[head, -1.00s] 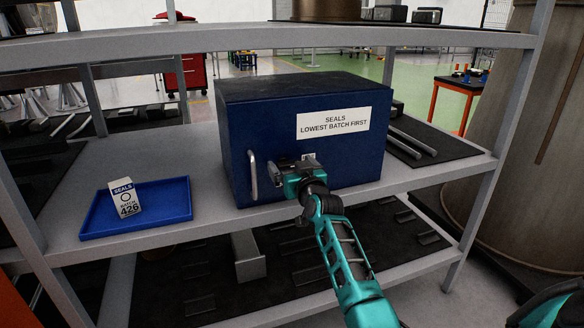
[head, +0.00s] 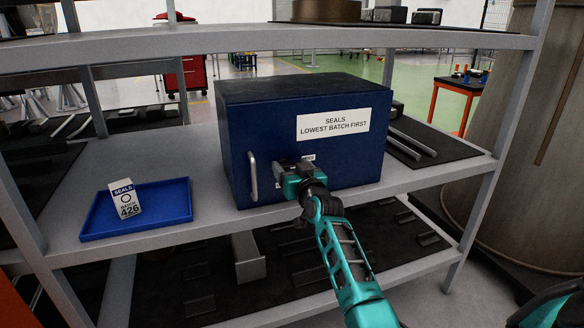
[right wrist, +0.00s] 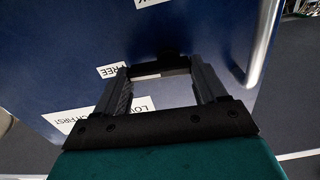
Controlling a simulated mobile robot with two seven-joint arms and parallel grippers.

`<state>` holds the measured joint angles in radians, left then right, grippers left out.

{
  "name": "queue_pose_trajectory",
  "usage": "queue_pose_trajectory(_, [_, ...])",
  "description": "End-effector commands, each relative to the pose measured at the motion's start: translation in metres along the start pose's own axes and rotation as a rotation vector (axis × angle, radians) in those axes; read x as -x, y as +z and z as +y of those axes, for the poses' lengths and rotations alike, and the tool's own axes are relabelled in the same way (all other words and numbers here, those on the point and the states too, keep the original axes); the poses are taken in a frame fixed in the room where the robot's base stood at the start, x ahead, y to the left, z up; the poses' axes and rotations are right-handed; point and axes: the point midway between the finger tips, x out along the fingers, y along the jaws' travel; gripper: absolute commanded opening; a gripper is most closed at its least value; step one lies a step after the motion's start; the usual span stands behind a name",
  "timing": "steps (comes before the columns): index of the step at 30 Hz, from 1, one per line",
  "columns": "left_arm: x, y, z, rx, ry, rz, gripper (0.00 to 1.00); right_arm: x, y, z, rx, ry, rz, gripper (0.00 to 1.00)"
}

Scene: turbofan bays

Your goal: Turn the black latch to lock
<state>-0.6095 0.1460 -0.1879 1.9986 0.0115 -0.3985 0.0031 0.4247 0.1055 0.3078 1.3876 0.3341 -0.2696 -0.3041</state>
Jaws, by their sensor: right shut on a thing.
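The blue seals cabinet (head: 300,125) stands on the middle shelf with its door shut. The black latch (right wrist: 168,58) is on the door front and shows as a dark piece between my fingertips in the right wrist view. My right gripper (right wrist: 162,75) is shut on it; in the head view the right gripper (head: 285,168) covers the latch. A white FREE label (right wrist: 112,70) lies beside the fingers, and another label ending in K is cut off at the top edge. The latch's exact angle is hard to tell. My left gripper is not in view.
The silver door handle (head: 252,176) is just left of my gripper in the head view. A blue tray (head: 90,228) with a white seals box (head: 124,200) marked 426 stands on the shelf to the left. Shelf posts (head: 490,190) frame the sides.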

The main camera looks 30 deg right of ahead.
Motion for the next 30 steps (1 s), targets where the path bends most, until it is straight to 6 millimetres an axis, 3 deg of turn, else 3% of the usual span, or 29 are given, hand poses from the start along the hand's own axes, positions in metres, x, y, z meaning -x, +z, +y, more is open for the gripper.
queue_pose_trajectory(8, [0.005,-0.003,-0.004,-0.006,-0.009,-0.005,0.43,0.000,0.001,0.001,-0.179,0.001,-0.001,0.41])
queue_pose_trajectory(30, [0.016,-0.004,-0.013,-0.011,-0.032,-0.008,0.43,0.000,0.010,-0.001,-0.881,0.000,0.000,0.41])
